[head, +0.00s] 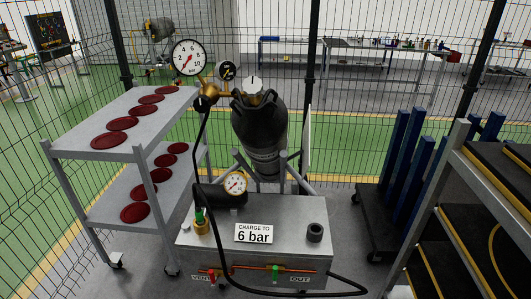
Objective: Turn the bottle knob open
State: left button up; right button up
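A dark grey gas bottle (260,135) stands tilted in a stand behind a grey metal box. A pale round knob (254,85) with a dark mark sits on top of the bottle. Beside it is a brass regulator (210,91) with a large white gauge (187,58) and a small dark gauge (227,71). The large gauge's red needle points to the lower left. Neither of my grippers shows in the head view, and nothing touches the knob.
The box (285,210) reads "CHARGE TO 6 bar" and has a gauge (235,183), a red VENT lever (212,275) and a green OUT lever (275,273). A black hose (198,160) hangs in front. A cart (98,117) with red discs stands left, shelving (455,185) right, mesh fencing behind.

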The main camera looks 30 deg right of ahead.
aim_at(252, 85)
jog(key=z, duration=0.4)
jog(key=i+l+z, duration=0.1)
jog(key=l+z, duration=0.15)
jog(key=z, duration=0.15)
jog(key=i+l+z, duration=0.15)
jog(key=z, duration=0.25)
jog(key=i+l+z, duration=0.15)
jog(key=z, duration=0.25)
